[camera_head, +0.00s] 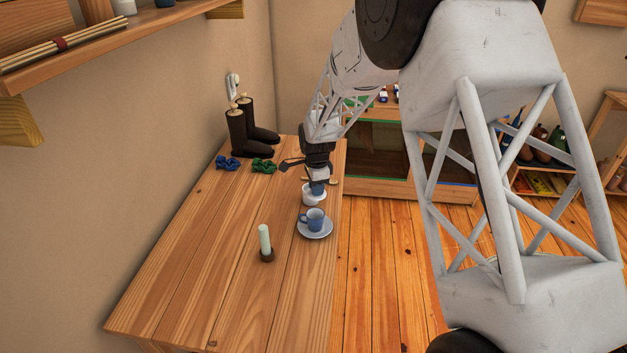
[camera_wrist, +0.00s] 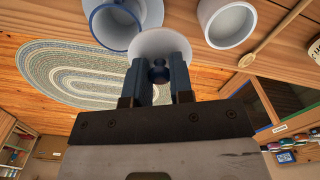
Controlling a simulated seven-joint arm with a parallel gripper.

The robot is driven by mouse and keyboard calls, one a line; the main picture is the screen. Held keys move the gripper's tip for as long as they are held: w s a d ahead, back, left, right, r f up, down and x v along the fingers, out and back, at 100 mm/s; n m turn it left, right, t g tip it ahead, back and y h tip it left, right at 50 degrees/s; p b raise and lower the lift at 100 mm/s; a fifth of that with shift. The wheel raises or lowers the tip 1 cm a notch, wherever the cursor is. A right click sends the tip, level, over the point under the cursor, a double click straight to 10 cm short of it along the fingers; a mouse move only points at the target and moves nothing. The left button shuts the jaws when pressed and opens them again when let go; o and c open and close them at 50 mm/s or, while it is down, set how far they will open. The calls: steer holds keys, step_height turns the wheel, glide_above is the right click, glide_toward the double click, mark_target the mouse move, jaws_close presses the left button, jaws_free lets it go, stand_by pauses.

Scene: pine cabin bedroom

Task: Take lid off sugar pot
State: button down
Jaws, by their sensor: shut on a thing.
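In the wrist view my gripper (camera_wrist: 158,75) is shut on the dark blue knob of a white round lid (camera_wrist: 160,44). The lid is apart from the white sugar pot (camera_wrist: 227,22), which stands to its right with its open inside showing. A blue cup (camera_wrist: 113,27) is to the lid's left. In the head view my gripper (camera_head: 317,186) is over the white pot (camera_head: 314,197) near the table's right edge. The lid cannot be told from the pot there. The blue cup (camera_head: 314,219) stands on a saucer (camera_head: 315,234) in front of the pot.
A pale green candle (camera_head: 265,240) stands in a dark holder on the wooden table (camera_head: 190,275). Blue (camera_head: 228,163) and green (camera_head: 263,165) bow-like things and dark boots (camera_head: 240,132) are at the back. A wooden spoon (camera_wrist: 275,35) lies beside the pot. The table's near left is clear.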

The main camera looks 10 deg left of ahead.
steer(key=shift+s+d+r, duration=0.1)
steer(key=shift+s+d, duration=0.3)
steer(key=shift+s, duration=0.75)
steer(key=shift+s+d+r, duration=0.1)
steer(key=shift+s+d, duration=0.3)
steer(key=shift+s, duration=0.75)
steer(key=shift+s+d+r, duration=0.1)
steer(key=shift+s+d, duration=0.3)
steer(key=shift+s, duration=0.75)
steer(key=shift+w, duration=0.15)
glide_above(285, 189)
steer(key=shift+f+m, duration=0.15)
steer(key=shift+m, duration=0.15)
steer(key=shift+f, duration=0.1)
steer(key=shift+f, duration=3.05)
steer(key=shift+f, duration=1.85)
steer(key=shift+f, duration=0.2)
